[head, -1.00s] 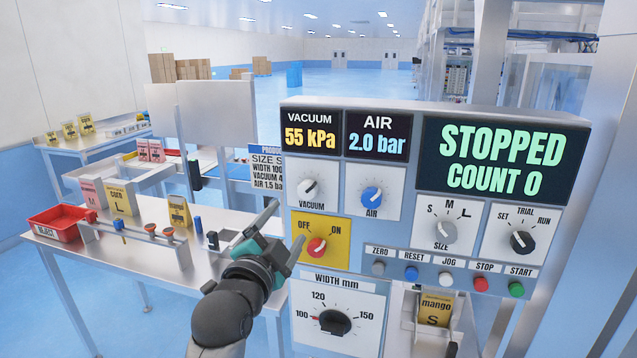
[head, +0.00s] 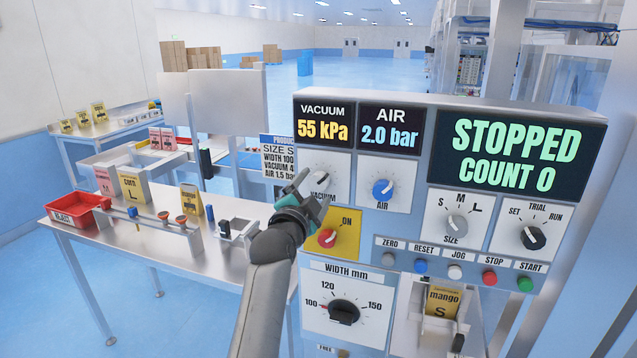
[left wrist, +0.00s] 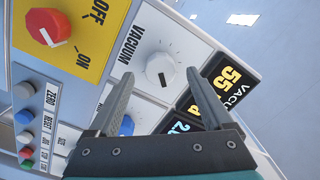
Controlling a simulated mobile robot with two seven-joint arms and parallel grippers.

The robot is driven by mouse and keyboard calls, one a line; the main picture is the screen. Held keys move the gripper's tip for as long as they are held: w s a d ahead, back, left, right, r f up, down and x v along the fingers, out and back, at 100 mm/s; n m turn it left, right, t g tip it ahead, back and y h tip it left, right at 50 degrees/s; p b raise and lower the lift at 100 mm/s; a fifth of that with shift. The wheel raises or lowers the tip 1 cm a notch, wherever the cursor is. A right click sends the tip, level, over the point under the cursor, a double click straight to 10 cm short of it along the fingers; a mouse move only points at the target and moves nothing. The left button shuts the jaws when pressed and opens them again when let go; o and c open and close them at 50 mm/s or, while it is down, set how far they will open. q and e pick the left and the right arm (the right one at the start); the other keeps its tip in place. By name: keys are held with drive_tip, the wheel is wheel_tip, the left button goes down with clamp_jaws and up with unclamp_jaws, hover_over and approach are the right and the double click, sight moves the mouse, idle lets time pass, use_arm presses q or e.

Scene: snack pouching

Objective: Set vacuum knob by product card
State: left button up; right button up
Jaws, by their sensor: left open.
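The white vacuum knob (head: 319,176) sits on a white plate under the VACUUM display (head: 322,130), which reads 55 kPa. My left gripper (head: 309,184) is open in front of it and partly hides it in the head view. In the left wrist view the knob (left wrist: 161,69) lies between and beyond the open fingertips (left wrist: 160,76), with nothing held. The product card (head: 277,157) behind the panel is partly covered; it shows SIZE S, WIDTH 100, VACUUM 4 with the rest cut off, and AIR 1.5. My right gripper is not in view.
The blue air knob (head: 383,189) is to the right, under a 2.0 bar display. The red off/on knob (head: 327,238) is just below my gripper. The large display (head: 514,155) reads STOPPED, COUNT 0. A table with a red bin (head: 76,206) and pouches stands left.

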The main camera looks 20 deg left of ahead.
sight(318, 184)
use_arm(q)
drive_tip(key=shift+w, duration=1.85)
drive_tip(key=shift+c, duration=0.3)
clamp_jaws()
drive_tip(key=shift+n, duration=0.3)
drive_tip(key=shift+n+p, duration=1)
drive_tip(key=shift+n, duration=0.1)
drive_tip(key=shift+n+p, duration=0.7)
drive_tip(key=shift+n, duration=0.8)
